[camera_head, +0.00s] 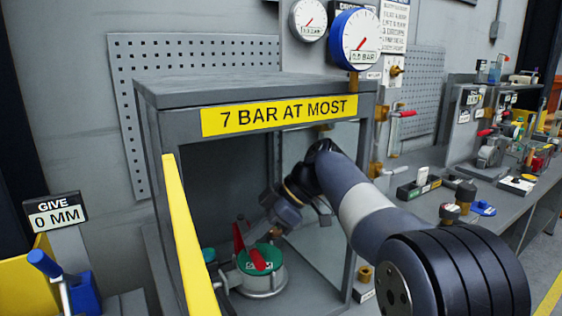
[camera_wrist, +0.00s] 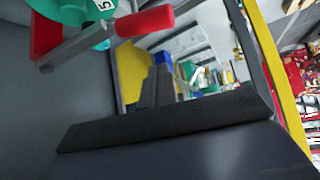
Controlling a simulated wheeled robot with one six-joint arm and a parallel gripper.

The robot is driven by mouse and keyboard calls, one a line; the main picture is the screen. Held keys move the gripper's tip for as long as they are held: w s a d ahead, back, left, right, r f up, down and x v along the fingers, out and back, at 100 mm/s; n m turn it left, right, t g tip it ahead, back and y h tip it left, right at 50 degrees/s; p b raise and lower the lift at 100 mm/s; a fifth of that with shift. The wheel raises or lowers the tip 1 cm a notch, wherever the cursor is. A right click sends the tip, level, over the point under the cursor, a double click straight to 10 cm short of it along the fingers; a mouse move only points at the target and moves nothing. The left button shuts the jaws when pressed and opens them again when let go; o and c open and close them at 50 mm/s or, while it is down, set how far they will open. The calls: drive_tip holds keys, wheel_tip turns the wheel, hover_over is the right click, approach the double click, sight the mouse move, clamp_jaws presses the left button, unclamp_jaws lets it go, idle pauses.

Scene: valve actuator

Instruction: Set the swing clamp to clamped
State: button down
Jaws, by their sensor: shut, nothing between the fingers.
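A round device with a green top (camera_head: 262,251), which looks like the swing clamp, sits low inside the grey cabinet in the head view. A red lever part (camera_head: 238,238) rises at its left, and a red grip lies across its top. A small label on its front is too small to read. The wrist view shows the teal disc (camera_wrist: 80,10) and a grey bar with a red end (camera_wrist: 146,20) at upper left. My gripper (camera_head: 268,226) is shut and empty, just above and right of the device. I cannot tell whether it touches the lever.
The grey cabinet (camera_head: 250,88) has a "7 BAR AT MOST" sign, and its posts and roof surround my forearm. A yellow panel (camera_head: 188,240) stands at its left front. Gauges (camera_head: 354,36) hang above. A bench (camera_head: 440,200) with small parts runs right.

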wheel_tip(320, 180, down, 4)
drive_tip(key=a, duration=0.1)
drive_tip(key=a+r+m+t+p, duration=0.3)
drive_tip(key=a+m+t+p, duration=0.2)
drive_tip(key=a, duration=0.5)
drive_tip(key=shift+s+m+h+p, duration=0.2)
drive_tip(key=shift+m+h+p, duration=0.2)
drive_tip(key=shift+m+p, duration=0.95)
drive_tip(key=shift+f+n, duration=0.1)
drive_tip(key=shift+n, duration=0.15)
